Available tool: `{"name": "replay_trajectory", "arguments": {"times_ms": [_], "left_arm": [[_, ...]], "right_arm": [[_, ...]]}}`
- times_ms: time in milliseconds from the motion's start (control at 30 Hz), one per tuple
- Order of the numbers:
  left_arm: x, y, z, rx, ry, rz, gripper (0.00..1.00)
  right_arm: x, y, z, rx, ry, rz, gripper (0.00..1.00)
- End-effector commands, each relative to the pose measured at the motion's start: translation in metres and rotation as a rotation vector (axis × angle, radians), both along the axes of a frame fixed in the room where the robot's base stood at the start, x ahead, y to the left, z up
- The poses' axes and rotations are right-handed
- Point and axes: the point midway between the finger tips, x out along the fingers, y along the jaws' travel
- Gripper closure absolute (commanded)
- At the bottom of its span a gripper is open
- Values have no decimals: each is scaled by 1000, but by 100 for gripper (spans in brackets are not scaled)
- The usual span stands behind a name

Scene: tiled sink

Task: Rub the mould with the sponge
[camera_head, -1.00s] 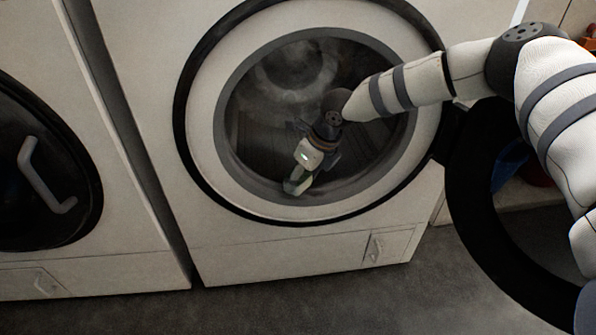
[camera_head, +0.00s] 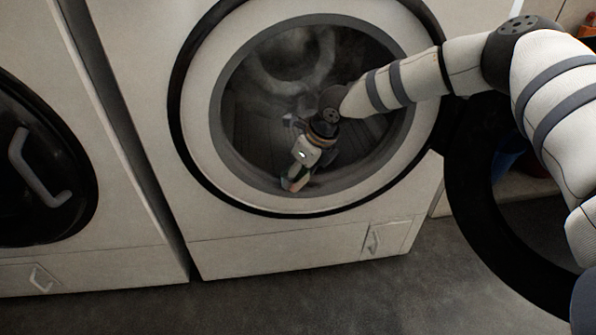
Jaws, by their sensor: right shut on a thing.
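My right gripper (camera_head: 294,180) reaches into the open round mouth of the front-loading washing machine, pointing down at the lower part of the grey door seal (camera_head: 345,186). It is shut on a small, partly hidden greenish thing, probably the sponge (camera_head: 288,183). The sponge is at or just above the lower seal; I cannot tell whether it touches. I cannot make out the mould; the gripper may cover it. My left gripper is not in view.
The washer's dark round door (camera_head: 468,215) stands open at the right, below my right arm. A second machine with a shut dark door (camera_head: 40,190) stands at the left. The grey floor (camera_head: 300,300) in front is clear.

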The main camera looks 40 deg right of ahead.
Motion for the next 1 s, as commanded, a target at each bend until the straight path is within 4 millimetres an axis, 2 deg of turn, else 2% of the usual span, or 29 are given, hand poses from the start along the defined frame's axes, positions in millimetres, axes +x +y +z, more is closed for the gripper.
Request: {"name": "replay_trajectory", "arguments": {"times_ms": [233, 500, 733, 1000], "left_arm": [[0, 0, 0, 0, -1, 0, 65], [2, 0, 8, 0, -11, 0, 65], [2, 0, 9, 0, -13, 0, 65], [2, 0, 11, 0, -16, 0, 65]], "right_arm": [[-2, -3, -2, 0, 0, -1, 72], [-18, -29, -1, 2, -2, -4, 72], [-24, -39, -3, 0, 0, -1, 72], [-39, -65, -5, 1, 0, -3, 72]]}}
